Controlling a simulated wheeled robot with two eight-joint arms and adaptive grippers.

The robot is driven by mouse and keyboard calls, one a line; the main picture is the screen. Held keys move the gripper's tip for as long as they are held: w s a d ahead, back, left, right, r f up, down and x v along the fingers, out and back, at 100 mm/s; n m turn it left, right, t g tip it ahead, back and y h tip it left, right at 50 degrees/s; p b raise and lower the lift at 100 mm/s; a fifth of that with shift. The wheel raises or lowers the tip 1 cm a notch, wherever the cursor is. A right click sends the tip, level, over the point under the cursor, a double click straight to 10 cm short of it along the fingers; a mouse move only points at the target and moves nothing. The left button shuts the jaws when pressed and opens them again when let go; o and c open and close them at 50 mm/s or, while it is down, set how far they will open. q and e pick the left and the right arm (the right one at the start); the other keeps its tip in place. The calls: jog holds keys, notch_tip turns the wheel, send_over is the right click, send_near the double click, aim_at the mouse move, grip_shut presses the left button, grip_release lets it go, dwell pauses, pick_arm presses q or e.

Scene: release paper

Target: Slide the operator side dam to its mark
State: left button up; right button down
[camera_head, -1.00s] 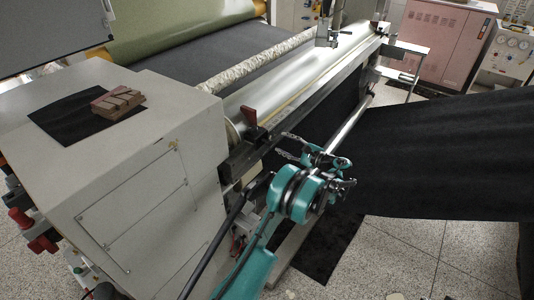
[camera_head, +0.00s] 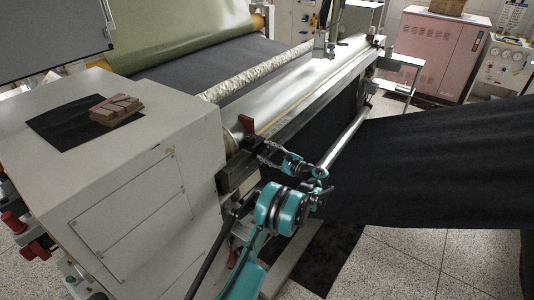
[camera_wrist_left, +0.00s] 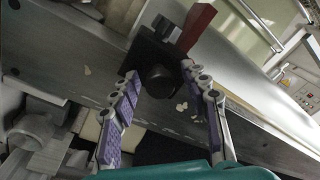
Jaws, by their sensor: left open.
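The operator side dam shows in the head view as a dark red plate (camera_head: 246,123) at the near end of the long bright roller. In the left wrist view the red plate (camera_wrist_left: 195,27) stands on a black block with a round black knob (camera_wrist_left: 159,81). My left gripper (camera_head: 263,152) is open close to the dam. In the left wrist view its purple-padded fingers (camera_wrist_left: 160,72) lie on either side of the knob, apart from each other. Whether they touch the block is unclear. I cannot make out the mark. My right gripper is out of view.
A yellow strip (camera_head: 300,104) runs along the roller toward the far end. A grey machine housing (camera_head: 150,150) stands left, with wooden blocks (camera_head: 115,109) on a black sheet. Black web (camera_head: 440,160) hangs at right. White flecks dot the bar in the left wrist view.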

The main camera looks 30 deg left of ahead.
pick_arm(q)
grip_shut()
jog(key=s, duration=0.5)
jog(key=shift+a+b, duration=0.2)
jog(key=shift+b, duration=0.1)
grip_release()
jog(key=s+d, duration=0.2)
jog(key=d, duration=1)
